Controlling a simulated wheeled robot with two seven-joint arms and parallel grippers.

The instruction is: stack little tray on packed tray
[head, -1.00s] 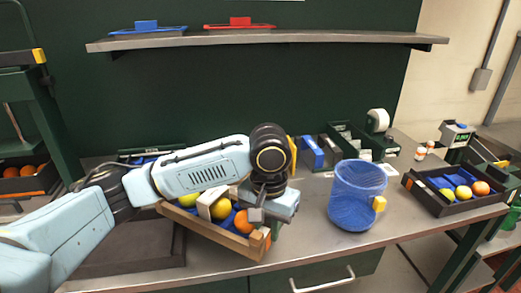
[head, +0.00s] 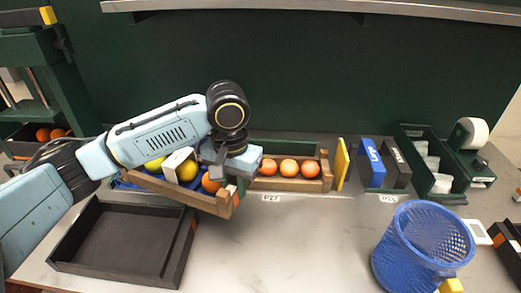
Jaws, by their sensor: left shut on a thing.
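My left gripper (head: 232,180) points down and is shut on the right end of a wooden tray (head: 180,191). My right gripper is not in view.
An empty black tray (head: 183,245) lies at the front left. A blue mesh bin (head: 420,245) stands at the front right. A yellow panel (head: 341,163), blue box (head: 372,165) and green bin (head: 431,165) line the back. The table's middle front is clear.

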